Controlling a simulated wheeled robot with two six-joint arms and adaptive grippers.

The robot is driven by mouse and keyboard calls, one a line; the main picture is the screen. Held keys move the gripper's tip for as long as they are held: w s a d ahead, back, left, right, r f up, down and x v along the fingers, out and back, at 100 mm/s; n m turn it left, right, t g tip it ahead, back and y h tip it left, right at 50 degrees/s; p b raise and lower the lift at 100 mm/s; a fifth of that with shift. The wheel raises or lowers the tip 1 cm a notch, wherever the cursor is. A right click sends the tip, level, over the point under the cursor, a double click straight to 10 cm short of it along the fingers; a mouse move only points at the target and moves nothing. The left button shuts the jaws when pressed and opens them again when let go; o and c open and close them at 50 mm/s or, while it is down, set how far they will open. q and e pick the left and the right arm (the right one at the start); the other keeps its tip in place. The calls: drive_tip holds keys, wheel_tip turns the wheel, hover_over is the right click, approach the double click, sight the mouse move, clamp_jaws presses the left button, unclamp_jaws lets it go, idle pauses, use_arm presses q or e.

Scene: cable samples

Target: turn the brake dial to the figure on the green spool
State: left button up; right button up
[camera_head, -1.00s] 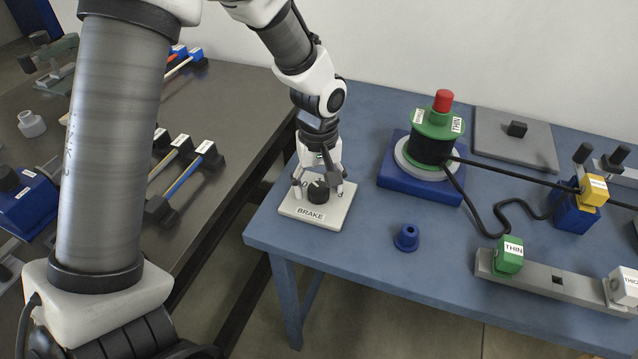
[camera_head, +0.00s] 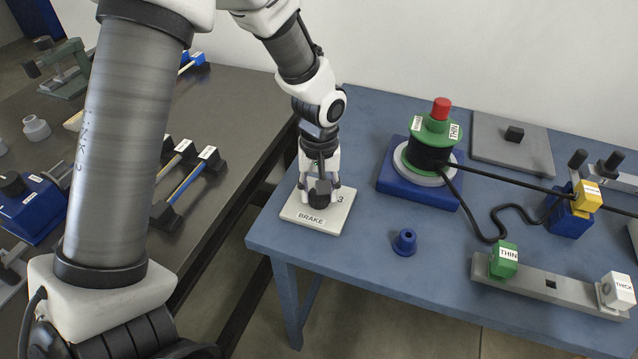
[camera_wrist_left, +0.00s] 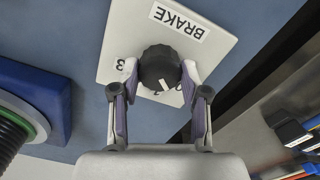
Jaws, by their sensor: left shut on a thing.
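The brake dial is a black knob (camera_wrist_left: 160,70) on a white plate labelled BRAKE (camera_head: 290,212), at the left end of the blue table. My left gripper (camera_wrist_left: 158,76) is shut on the knob, one finger on each side. In the head view the left gripper (camera_head: 320,190) hides much of the knob. A white pointer mark shows on the knob in the wrist view. A figure 3 shows on the plate, and a 2 is partly hidden by a finger. The green spool (camera_head: 432,128), wound with black cable, stands on a blue base; its labels read THIN. My right gripper is not in view.
A small blue cap (camera_head: 405,241) stands right of the plate. A grey bar with a green THIN block (camera_head: 504,260) and a white block (camera_head: 617,290) lies at the front right. Black cable runs from the spool to a yellow block (camera_head: 587,195).

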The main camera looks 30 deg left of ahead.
use_arm(q)
drive_tip(key=m+p, duration=0.3)
drive_tip(key=shift+r, duration=0.25)
drive_tip(key=m+p, duration=0.3)
drive_tip(key=m, duration=0.1)
drive_tip(key=shift+p, duration=0.3)
drive_tip(key=m+p, duration=0.3)
drive_tip(key=m, duration=0.1)
drive_tip(key=shift+f, duration=0.1)
drive_tip(key=shift+f+m+p, duration=0.1)
drive_tip(key=shift+m+p, duration=0.9)
drive_tip(key=shift+m, duration=0.3)
drive_tip(key=shift+f, duration=0.1)
drive_tip(key=o, duration=1.1)
drive_tip(key=shift+o, duration=0.2)
